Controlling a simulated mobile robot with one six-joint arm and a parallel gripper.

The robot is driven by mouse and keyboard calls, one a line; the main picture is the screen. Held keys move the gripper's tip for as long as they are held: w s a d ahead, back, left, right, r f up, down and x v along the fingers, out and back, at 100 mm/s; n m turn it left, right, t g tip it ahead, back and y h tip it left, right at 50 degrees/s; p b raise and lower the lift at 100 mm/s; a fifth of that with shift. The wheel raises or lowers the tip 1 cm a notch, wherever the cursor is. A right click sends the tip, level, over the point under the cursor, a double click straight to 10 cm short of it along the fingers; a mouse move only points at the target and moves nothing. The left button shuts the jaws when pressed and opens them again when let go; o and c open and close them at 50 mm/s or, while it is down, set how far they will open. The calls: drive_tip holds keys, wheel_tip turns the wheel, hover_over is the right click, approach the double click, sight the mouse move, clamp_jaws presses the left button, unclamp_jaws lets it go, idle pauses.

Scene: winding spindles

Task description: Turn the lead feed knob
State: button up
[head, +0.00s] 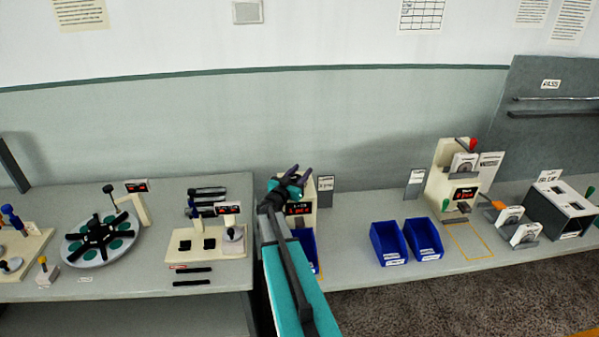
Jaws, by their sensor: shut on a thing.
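My arm reaches up the middle of the head view to a small cream device (309,193) with a red-lit display. The lead feed knob is not clearly visible; my gripper and wrist cover the spot, so the held thing appears to be the knob. I cannot tell how far it is turned.
A blue bin (308,247) stands just right of my arm, with two more blue bins (388,243) farther right. A cream board (207,246) with dark blocks lies to the left. A cream machine (442,190) with a red-topped lever stands at the right.

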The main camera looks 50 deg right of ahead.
drive_tip(key=shift+s+r+m+g, duration=0.1)
drive_tip(key=shift+m+g, duration=0.35)
drive_tip(key=shift+g, duration=0.25)
drive_tip(key=shift+s+r+m+g, duration=0.1)
drive_tip(key=shift+m+g, duration=0.35)
drive_tip(key=shift+g, duration=0.25)
drive_tip(key=shift+g+h, duration=0.3)
drive_tip(key=o, duration=1.1)
drive_tip(key=shift+c, duration=0.2)
drive_tip(key=shift+s+f, duration=0.1)
drive_tip(key=shift+f, duration=0.05)
drive_tip(key=a+b, duration=0.1)
drive_tip(key=a, duration=0.3)
drive_tip(key=a+b, duration=0.2)
drive_tip(key=a, duration=0.2)
drive_tip(key=s+a+b, duration=0.1)
drive_tip(key=a+b, duration=0.1)
drive_tip(key=a, duration=0.2)
drive_tip(key=shift+a+f, duration=0.1)
drive_tip(key=shift+a, duration=0.2)
drive_tip(key=shift+s+a, duration=0.1)
drive_tip(key=shift+a, duration=0.45)
